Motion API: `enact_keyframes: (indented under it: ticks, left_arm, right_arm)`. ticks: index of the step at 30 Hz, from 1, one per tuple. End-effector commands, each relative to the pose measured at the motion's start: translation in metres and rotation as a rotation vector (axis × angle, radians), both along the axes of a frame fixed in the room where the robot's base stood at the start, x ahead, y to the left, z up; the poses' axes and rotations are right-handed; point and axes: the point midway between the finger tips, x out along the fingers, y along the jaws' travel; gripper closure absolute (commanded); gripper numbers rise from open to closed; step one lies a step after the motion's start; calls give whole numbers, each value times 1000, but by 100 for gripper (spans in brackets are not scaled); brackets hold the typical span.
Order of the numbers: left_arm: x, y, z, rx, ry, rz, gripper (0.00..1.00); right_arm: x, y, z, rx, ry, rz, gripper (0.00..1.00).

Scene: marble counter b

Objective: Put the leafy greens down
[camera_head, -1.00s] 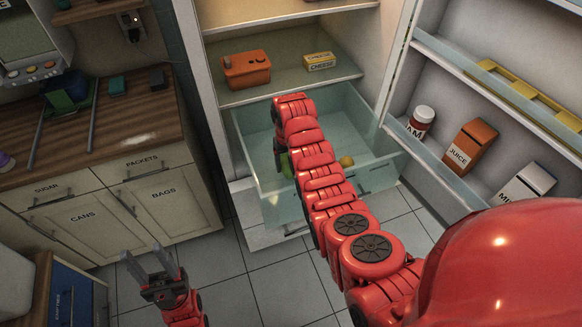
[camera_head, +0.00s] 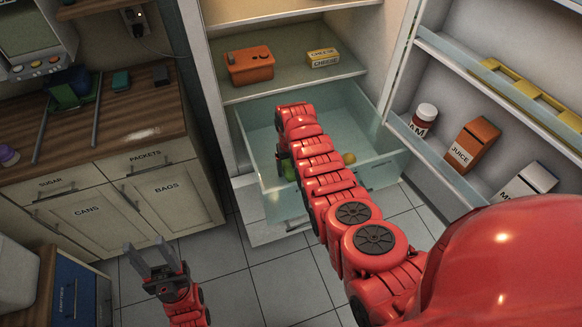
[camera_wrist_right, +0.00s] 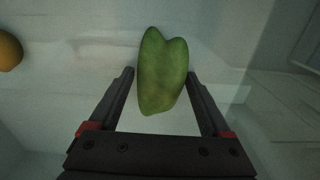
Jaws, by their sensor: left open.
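The leafy greens (camera_wrist_right: 163,72), a green leaf-shaped bundle, show in the right wrist view between the fingertips of my right gripper (camera_wrist_right: 160,74). The fingers stand apart, with a narrow gap visible on the left; on the right the greens' edge looks very close to the finger. In the head view a bit of green (camera_head: 289,172) shows in the open glass drawer (camera_head: 262,133) at the fridge's bottom, beside my right arm. That arm hides most of the right gripper there. My left gripper (camera_head: 150,256) is open and empty above the floor.
A round orange-yellow item (camera_head: 349,158) lies in the drawer's right part. An orange container (camera_head: 249,66) and a cheese box (camera_head: 322,57) stand on the shelf above. The open door (camera_head: 450,170) on the right holds a jam jar, juice and another carton.

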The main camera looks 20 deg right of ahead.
Motion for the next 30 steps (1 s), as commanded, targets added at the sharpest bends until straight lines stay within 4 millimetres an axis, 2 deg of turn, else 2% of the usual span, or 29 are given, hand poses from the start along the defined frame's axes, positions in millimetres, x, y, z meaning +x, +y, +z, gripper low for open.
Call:
enact_keyframes:
  ticks: [1,3,12,16,23,30]
  left_arm:
    - [0,0,0,0,0,0,50]
    - [0,0,0,0,0,0,50]
    - [0,0,7,0,0,0,50]
    - [0,0,2,0,0,0,50]
    - [0,0,-2,0,0,0,50]
    - [0,0,-17,0,0,0,50]
  right_arm:
    - [0,0,1,0,0,0,7]
    - [0,0,1,0,0,0,0]
    - [0,0,7,0,0,0,0]
    - [1,0,11,0,-1,-1,0]
    - [0,0,36,-1,-2,0,0]
    - [2,1,82,0,-7,0,0]
